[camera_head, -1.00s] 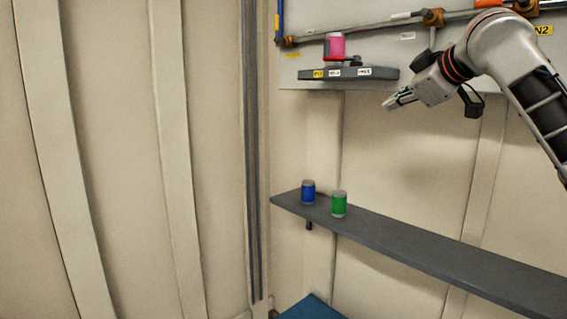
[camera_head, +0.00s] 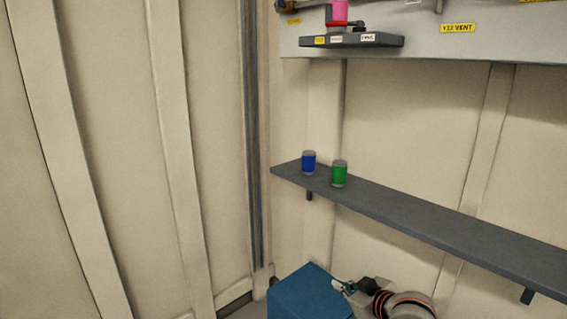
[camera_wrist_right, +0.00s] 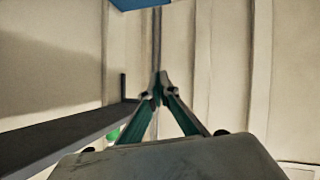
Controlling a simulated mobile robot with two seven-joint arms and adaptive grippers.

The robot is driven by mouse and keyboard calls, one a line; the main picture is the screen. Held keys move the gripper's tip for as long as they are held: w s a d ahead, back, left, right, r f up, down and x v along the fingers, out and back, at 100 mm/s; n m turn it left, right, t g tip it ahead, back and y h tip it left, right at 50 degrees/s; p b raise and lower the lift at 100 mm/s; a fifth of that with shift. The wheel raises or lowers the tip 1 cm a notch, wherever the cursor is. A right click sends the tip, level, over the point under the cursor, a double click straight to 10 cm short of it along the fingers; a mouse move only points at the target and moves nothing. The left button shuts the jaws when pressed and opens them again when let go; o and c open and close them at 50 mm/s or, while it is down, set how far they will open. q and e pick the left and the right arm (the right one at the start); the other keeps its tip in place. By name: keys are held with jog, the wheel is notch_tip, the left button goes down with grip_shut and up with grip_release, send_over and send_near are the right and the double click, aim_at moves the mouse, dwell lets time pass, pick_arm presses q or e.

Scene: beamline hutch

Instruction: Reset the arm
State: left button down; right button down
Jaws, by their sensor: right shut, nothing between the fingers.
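My right gripper (camera_head: 340,285) is low in the head view, below the grey shelf and beside the blue box. Its fingers are shut with nothing between them. In the right wrist view the two fingertips (camera_wrist_right: 160,78) meet in the middle. My right arm comes up from the bottom edge, and most of it is out of frame. My left gripper is not in view.
A blue can (camera_head: 308,162) and a green can (camera_head: 339,174) stand on the grey shelf (camera_head: 430,223). The blue box (camera_head: 305,294) stands close to my gripper.

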jog(key=s+d+f+m+h, duration=0.1)
jog(key=s+f, duration=0.6)
jog(key=s, duration=0.3)
jog(key=s+d+f+m+h, duration=0.1)
jog(key=s+d+f, duration=0.1)
jog(key=s+f, duration=0.5)
jog(key=s+d+f+m, duration=0.1)
jog(key=s+f, duration=0.6)
jog(key=s, duration=0.8)
jog(key=shift+s+d+f+h, duration=0.2)
jog(key=shift+d+f+h, duration=0.2)
jog(key=shift+d, duration=0.15)
jog(key=shift+d, duration=0.1)
